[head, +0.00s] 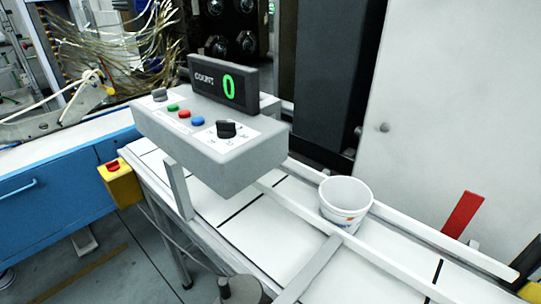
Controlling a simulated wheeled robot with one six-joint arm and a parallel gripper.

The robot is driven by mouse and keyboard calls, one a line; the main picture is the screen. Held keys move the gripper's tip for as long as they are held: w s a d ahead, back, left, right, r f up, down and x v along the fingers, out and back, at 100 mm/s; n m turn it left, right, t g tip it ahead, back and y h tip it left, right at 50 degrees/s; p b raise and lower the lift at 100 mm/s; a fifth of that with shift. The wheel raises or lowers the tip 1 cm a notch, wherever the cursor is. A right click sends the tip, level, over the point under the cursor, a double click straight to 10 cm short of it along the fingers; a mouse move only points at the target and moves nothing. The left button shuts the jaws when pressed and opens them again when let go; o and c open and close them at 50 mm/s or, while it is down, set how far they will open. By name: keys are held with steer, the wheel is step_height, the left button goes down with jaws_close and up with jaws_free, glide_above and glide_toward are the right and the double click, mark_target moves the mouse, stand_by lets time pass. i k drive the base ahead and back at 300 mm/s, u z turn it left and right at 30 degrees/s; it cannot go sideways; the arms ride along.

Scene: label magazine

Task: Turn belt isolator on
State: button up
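A grey control box (222,150) stands over the white conveyor belt (275,208). On its top are two dark rotary knobs, each on a white plate. One knob (159,95) is at the far left end. The other knob (226,129) is at the right end, with small marks around it that are too small to read. I cannot tell from any readable label which one is the belt isolator. Between them are a green button (173,107), a red button (184,114) and a blue button (197,121). I cannot make out my gripper in this view.
A display (228,83) behind the buttons reads "COUNT 0". A white cup (345,203) stands on the belt between rails. A yellow box with a red button (113,166) is at the belt's left side. A dark-topped round grey part (240,291) shows at the bottom edge.

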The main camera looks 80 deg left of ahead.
mark_target(114, 166)
steer(key=u, duration=4.15)
steer(key=i, duration=1.4)
steer(key=z, duration=0.7)
